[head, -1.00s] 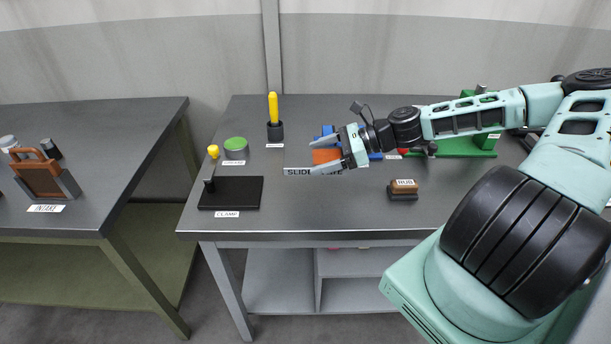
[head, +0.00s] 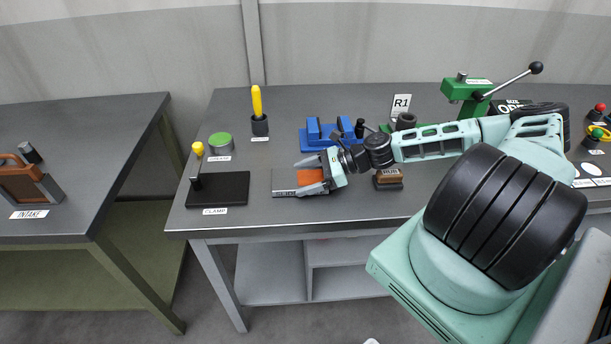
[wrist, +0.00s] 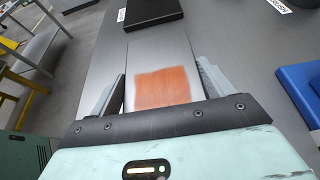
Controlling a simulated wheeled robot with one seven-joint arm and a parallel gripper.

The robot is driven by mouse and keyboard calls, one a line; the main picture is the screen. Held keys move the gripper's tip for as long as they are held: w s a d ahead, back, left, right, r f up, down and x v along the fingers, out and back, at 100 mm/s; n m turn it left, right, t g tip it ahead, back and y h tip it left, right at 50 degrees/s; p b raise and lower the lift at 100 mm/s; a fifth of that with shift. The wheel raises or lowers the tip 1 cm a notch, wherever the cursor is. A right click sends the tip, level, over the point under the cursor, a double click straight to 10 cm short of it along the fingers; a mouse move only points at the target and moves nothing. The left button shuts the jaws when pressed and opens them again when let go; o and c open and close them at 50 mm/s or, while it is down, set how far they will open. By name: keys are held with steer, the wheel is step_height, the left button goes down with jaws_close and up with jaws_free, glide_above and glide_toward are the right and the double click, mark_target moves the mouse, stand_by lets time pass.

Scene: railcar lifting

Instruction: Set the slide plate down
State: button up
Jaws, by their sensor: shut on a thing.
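The slide plate is a flat grey metal plate (head: 284,181) with an orange patch. My gripper (head: 297,178) is shut on it, one finger along each side. The plate lies flat and low at the middle of the grey bench, partly over a label strip (head: 284,194); I cannot tell whether it touches the bench top. In the wrist view the plate (wrist: 158,52) runs forward between the fingers of my gripper (wrist: 160,72), its orange patch close to the palm.
The black clamp base (head: 232,187) with its yellow-knobbed lever stands left of the plate. A green-topped tin (head: 221,142) and a yellow-handled tool (head: 257,103) are behind. A blue fixture (head: 322,134) is just behind my gripper; a brown-topped brush (head: 388,177) is to its right.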

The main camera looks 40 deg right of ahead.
steer(key=shift+f, duration=0.1)
steer(key=o, duration=1.1)
steer(key=shift+s+d, duration=0.15)
steer(key=shift+d, duration=0.15)
steer(key=b+v, duration=0.3)
steer(key=v, duration=0.8)
steer(key=shift+s+a, duration=0.1)
steer(key=a+n+g, duration=0.2)
steer(key=a, duration=0.1)
steer(key=s+a+n+g, duration=0.1)
steer(key=a+n+g, duration=0.1)
steer(key=a+n, duration=0.1)
steer(key=a+n+g, duration=0.2)
steer(key=a, duration=0.3)
steer(key=shift+s+n+g+h, duration=0.3)
steer(key=shift+h, duration=0.1)
steer(key=s+a+r+n+h, duration=0.5)
steer(key=s+a+r+n, duration=0.3)
steer(key=a+n, duration=0.3)
steer(key=s+a+r+n+h, duration=0.4)
steer(key=s+a+r+n, duration=0.4)
steer(key=a+n, duration=0.3)
steer(key=n, duration=0.3)
steer(key=shift+s+a+g+h, duration=0.2)
steer(key=shift+s+g+h, duration=0.1)
steer(key=shift+g+h, duration=0.1)
